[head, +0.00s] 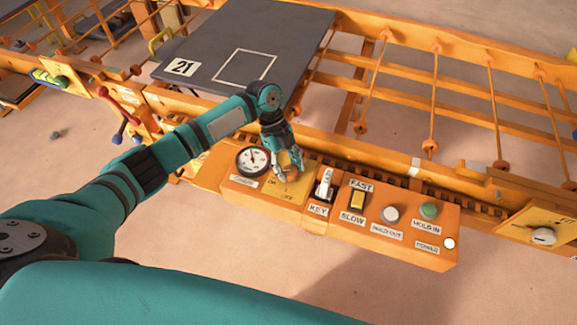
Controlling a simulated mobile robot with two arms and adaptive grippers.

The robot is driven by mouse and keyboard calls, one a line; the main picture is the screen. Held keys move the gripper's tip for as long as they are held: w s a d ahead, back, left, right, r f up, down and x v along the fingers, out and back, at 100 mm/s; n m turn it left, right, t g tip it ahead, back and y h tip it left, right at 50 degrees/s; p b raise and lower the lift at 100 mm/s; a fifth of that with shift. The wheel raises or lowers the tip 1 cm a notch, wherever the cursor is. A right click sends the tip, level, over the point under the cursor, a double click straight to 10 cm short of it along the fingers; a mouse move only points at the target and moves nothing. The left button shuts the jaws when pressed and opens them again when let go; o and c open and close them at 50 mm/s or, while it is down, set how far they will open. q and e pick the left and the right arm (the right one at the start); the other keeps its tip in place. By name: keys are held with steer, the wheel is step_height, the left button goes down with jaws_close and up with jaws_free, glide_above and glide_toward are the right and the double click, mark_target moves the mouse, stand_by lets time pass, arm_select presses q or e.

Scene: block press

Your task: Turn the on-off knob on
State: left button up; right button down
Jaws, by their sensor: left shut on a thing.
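My left gripper (288,170) is at the orange control panel (330,222), over a yellow plate (284,190) with small lettering that seems to include OFF. It is shut on the on-off knob, which its fingers hide almost wholly. I cannot tell which way the knob points. A round dial gauge (253,161) sits just left of the plate. A pale lamp (449,243) near the POWER label looks bright. My right gripper is not in view.
Behind are orange rails and a dark plate (205,50) marked 21. Another knob (543,236) is at far right.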

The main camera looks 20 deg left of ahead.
arm_select(q)
steer(key=o, duration=1.2)
steer(key=shift+c, duration=0.2)
steer(key=v, duration=1.2)
steer(key=shift+a+f, duration=0.1)
steer(key=shift+f, duration=0.05)
